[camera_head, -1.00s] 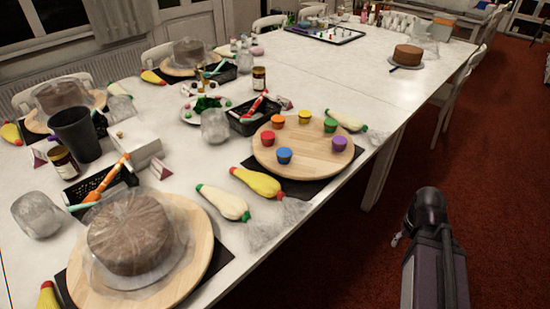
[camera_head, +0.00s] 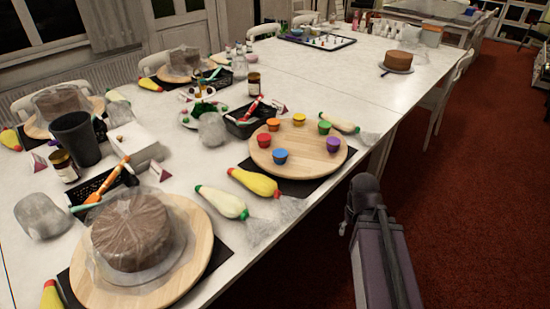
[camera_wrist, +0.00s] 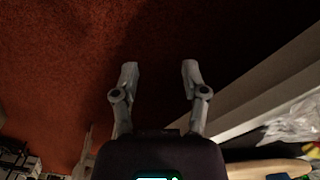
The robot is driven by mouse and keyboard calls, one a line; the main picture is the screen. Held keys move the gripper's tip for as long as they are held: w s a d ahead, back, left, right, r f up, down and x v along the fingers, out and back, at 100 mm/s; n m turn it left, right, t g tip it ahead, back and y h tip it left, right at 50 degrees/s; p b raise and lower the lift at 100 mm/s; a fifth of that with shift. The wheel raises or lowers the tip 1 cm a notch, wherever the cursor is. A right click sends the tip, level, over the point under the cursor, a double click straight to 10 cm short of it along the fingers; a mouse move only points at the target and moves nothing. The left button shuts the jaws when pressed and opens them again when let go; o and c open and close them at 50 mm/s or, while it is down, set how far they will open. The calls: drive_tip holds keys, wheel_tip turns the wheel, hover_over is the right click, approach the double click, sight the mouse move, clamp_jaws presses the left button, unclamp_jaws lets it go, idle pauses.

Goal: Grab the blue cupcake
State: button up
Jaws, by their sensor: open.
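The blue cupcake (camera_head: 280,156) stands near the front edge of a round wooden turntable (camera_head: 305,160) on the long white table, in the head view. Red, orange, yellow, green and purple cupcakes stand around it on the same board. In the wrist view my gripper (camera_wrist: 158,75) is open and empty, its two fingers apart over the red carpet. The edge of a wooden board (camera_wrist: 265,168) shows at the lower right there. In the head view my arm stands to the right of the turntable, off the table's side; the gripper's fingers are not clear there.
Piping bags (camera_head: 222,202) and (camera_head: 254,182) lie left of the turntable. A wrapped brown cake (camera_head: 130,232) on another board stands at the front left. A black basket (camera_head: 243,124) stands behind the turntable. Red carpet (camera_head: 470,200) is free on the right.

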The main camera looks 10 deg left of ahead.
drive_tip(key=shift+a, duration=0.3)
